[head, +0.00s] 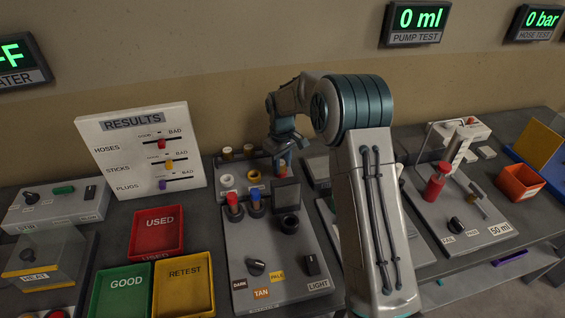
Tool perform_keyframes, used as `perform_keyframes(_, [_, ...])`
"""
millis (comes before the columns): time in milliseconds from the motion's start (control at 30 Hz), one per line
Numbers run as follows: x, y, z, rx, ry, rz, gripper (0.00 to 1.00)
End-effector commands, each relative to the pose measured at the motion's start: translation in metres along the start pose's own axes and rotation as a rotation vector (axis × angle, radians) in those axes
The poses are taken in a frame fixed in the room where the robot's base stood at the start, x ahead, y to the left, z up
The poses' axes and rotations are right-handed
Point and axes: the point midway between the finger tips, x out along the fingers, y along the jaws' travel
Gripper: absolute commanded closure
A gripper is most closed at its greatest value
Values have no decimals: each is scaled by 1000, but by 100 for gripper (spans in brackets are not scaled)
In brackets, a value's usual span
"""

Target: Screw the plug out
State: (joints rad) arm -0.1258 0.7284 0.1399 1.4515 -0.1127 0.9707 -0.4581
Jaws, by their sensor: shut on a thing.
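A grey plug panel (238,166) lies on the bench left of my arm. Two brown-topped plugs (227,153) stand at its back, and pale rings or sockets (227,182) sit at its front. My gripper (286,161) points down over the right side of this panel. It is shut on a plug, which is small and mostly hidden by the fingers.
A tester panel (236,240) with red and blue knobs and a dark screen lies in front. Red USED (157,233), green GOOD (121,283) and yellow RETEST (184,274) trays are at left. A RESULTS board (146,150) stands behind. A pump stand (437,178) is right of my arm.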

Motion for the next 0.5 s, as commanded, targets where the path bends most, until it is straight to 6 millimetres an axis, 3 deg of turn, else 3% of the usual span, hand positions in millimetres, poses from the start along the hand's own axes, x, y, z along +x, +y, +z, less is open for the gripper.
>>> perform_keyframes(333, [-2,4,0,-410,2,1,100])
perform_keyframes(500, [-1,4,-1,-436,2,2,100])
